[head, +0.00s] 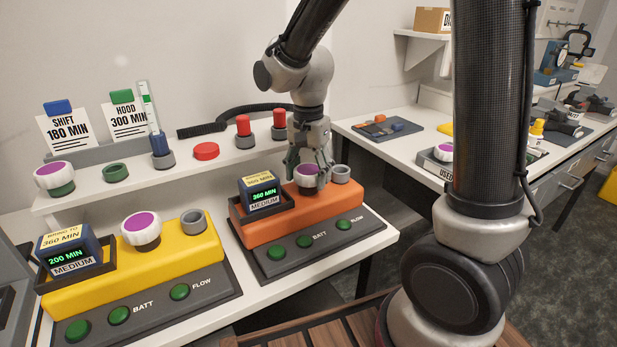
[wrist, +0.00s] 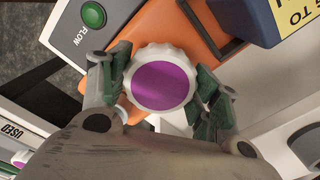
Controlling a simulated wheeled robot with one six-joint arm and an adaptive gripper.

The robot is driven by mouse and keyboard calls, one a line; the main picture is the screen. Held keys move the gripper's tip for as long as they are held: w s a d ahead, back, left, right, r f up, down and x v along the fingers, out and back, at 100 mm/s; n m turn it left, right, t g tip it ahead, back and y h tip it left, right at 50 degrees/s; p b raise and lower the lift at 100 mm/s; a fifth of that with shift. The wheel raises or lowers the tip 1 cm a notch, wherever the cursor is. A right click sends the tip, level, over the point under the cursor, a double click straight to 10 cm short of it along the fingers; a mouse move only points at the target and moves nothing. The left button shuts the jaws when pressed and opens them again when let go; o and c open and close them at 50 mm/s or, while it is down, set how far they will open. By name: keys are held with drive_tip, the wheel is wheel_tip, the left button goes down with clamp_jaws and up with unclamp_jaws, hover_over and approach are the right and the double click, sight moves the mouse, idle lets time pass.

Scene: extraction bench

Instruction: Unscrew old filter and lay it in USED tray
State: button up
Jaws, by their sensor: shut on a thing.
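A white ribbed filter with a purple top (head: 307,178) is at the top of the orange unit (head: 290,208), beside a grey ring port. My gripper (head: 311,170) reaches down onto it from above. In the wrist view the filter (wrist: 160,84) sits between the two green-padded fingers of my gripper (wrist: 161,92), which are shut on its sides. I cannot tell whether it is still threaded on. The grey USED tray (head: 447,175) stands on the right bench, partly behind my column, with a purple-topped filter (head: 443,152) in it. Its label also shows in the wrist view.
The yellow unit (head: 135,265) at left carries another purple-topped filter (head: 141,230). A display block (head: 262,192) stands left of the held filter. The back shelf holds red-topped parts (head: 243,127), a tube (head: 150,110) and another filter (head: 54,175). A gap separates the benches.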

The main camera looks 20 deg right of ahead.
drive_tip(key=n, duration=0.3)
drive_tip(key=shift+n, duration=0.4)
drive_tip(key=n, duration=0.5)
drive_tip(key=shift+n, duration=0.3)
drive_tip(key=n, duration=0.3)
drive_tip(key=shift+n, duration=0.4)
drive_tip(key=n, duration=0.5)
drive_tip(key=o, duration=1.2)
